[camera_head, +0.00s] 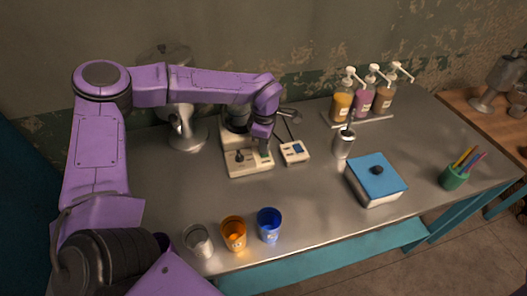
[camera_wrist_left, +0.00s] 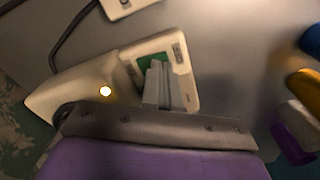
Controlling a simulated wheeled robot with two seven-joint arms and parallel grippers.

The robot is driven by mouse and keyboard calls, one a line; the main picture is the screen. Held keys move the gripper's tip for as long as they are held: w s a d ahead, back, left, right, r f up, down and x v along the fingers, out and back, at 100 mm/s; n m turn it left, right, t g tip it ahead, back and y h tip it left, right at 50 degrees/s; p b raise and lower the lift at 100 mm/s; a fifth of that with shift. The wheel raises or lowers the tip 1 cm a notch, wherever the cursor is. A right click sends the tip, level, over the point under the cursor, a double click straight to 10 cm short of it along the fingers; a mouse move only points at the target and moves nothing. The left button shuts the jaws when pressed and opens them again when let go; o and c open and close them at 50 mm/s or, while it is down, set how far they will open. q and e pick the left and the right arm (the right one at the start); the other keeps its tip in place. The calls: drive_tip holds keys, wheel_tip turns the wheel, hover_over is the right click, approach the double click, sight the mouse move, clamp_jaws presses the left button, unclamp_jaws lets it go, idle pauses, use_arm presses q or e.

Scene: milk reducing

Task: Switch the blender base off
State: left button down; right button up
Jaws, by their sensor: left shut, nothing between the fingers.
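The cream blender base (camera_head: 247,163) stands on the metal table with a dark knob on its front and a green patch on its right part. It also shows in the left wrist view (camera_wrist_left: 183,67), with the green patch partly behind my fingers. My left gripper (camera_head: 264,146) is over the right part of the base, pointing down. Its fingers (camera_wrist_left: 158,75) are shut and empty, close to the green patch; I cannot tell whether they touch it. A bright round spot shows on the base's body in the wrist view. My right gripper is not in view.
A small cream box with a blue square (camera_head: 294,151) and a cable lies right of the base. A metal cup (camera_head: 344,143), pump bottles (camera_head: 363,97) and a blue-lidded box (camera_head: 376,180) stand farther right. Orange (camera_head: 233,234) and blue (camera_head: 269,225) cups stand at the front edge.

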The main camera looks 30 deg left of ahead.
use_arm(q)
drive_tip(key=shift+s+f+b, duration=0.1)
drive_tip(key=shift+f+b, duration=0.3)
drive_tip(key=shift+f, duration=0.35)
drive_tip(key=shift+r, duration=0.1)
wheel_tip(320, 180, up, 7)
drive_tip(key=p, duration=0.7)
idle(0.5)
drive_tip(key=shift+a, duration=0.1)
